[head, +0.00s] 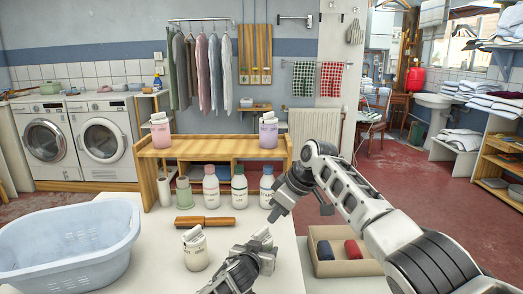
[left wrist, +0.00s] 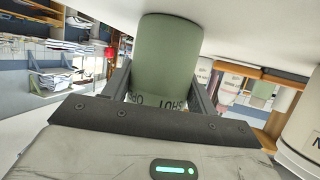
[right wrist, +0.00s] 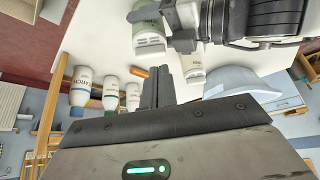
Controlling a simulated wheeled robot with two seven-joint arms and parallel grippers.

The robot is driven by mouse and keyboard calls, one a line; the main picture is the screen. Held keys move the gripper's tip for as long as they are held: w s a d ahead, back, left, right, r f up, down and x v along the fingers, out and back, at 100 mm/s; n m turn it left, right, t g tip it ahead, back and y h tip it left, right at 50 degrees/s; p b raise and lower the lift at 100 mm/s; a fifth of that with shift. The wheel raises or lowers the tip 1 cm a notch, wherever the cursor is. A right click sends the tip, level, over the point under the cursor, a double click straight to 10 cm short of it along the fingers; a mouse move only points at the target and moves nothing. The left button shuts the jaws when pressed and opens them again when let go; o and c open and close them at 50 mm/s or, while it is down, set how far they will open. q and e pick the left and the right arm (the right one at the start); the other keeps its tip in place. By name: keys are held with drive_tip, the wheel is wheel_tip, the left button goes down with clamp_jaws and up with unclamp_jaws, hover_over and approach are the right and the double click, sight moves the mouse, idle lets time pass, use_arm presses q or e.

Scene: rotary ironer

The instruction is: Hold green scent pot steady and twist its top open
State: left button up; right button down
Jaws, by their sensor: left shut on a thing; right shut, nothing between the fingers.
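The green scent pot (left wrist: 167,55) sits between the fingers of my left gripper (left wrist: 160,95), which is shut on its body, in the left wrist view. In the head view my left gripper (head: 258,252) hides most of the pot, and only a pale top part (head: 262,236) shows. In the right wrist view the green pot (right wrist: 146,22) shows at the top, with a whitish top piece. My right gripper (head: 276,212) is shut and empty, above the table and apart from the pot. Its closed fingers (right wrist: 158,88) also show in the right wrist view.
A cream pot (head: 195,255) stands left of my left gripper. A wooden-handled brush (head: 205,221) and several bottles (head: 239,190) stand behind. A blue basin (head: 70,245) fills the left; a box with rolls (head: 345,268) is at right. A wooden shelf (head: 205,149) carries pink and purple pots.

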drive_tip(key=shift+f, duration=3.4)
drive_tip(key=shift+s, duration=0.1)
approach(266, 247)
drive_tip(key=shift+a+r, duration=0.65)
drive_tip(key=shift+r, duration=0.4)
drive_tip(key=shift+w, duration=0.35)
